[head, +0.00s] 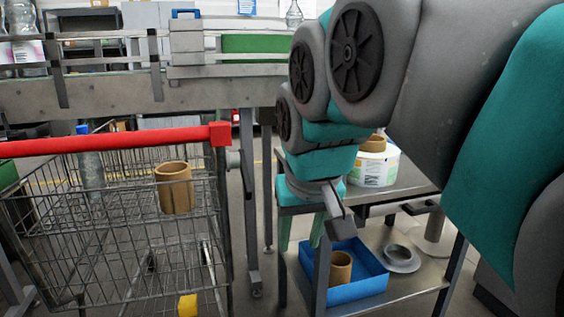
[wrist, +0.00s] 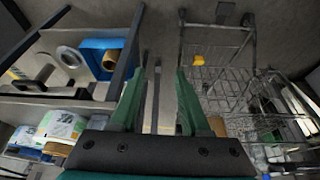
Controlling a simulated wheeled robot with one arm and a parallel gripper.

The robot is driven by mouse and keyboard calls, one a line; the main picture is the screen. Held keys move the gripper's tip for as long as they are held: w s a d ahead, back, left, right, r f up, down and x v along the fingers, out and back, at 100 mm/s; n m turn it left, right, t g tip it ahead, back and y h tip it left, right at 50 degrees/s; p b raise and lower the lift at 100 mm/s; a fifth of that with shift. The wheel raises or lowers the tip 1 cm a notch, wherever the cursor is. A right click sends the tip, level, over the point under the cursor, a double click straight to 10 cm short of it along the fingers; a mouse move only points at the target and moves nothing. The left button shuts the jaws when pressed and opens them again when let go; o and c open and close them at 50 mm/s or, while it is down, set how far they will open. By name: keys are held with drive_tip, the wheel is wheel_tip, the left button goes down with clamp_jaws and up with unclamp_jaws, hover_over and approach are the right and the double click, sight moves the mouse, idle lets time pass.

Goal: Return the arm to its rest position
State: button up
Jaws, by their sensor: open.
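My arm reaches down from the upper right in the head view, bent at its grey and teal joints. My gripper (head: 301,236) hangs in front of the left side of a grey two-level cart, with its green fingers pointing down. In the wrist view my gripper (wrist: 155,112) shows its two green fingers spread apart. Nothing is between them except the view of the floor and a grey post. The gripper is open and empty, apart from the cart and the shopping cart.
A wire shopping cart (head: 120,225) with a red handle (head: 115,140) and a cardboard core (head: 174,187) stands left. A blue bin (head: 357,285) holding another core (head: 340,268) sits on the cart's lower shelf. A label reel (head: 372,169) lies on top. A conveyor (head: 110,92) runs behind.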

drive_tip(key=s+d+f+g, duration=0.2)
drive_tip(key=s+d+f, duration=0.2)
drive_tip(key=s+f, duration=0.2)
drive_tip(key=s+d+f+m+g, duration=0.1)
drive_tip(key=s+d+f+g, duration=0.1)
drive_tip(key=s+d+f, duration=0.2)
drive_tip(key=s+d+f+m+g, duration=0.1)
drive_tip(key=s+d+f, duration=0.3)
drive_tip(key=s+f, duration=0.6)
wheel_tip(320, 180, down, 4)
drive_tip(key=shift+d+f+g+h, duration=0.15)
drive_tip(key=shift+g+h, duration=0.25)
drive_tip(key=shift+g, duration=0.1)
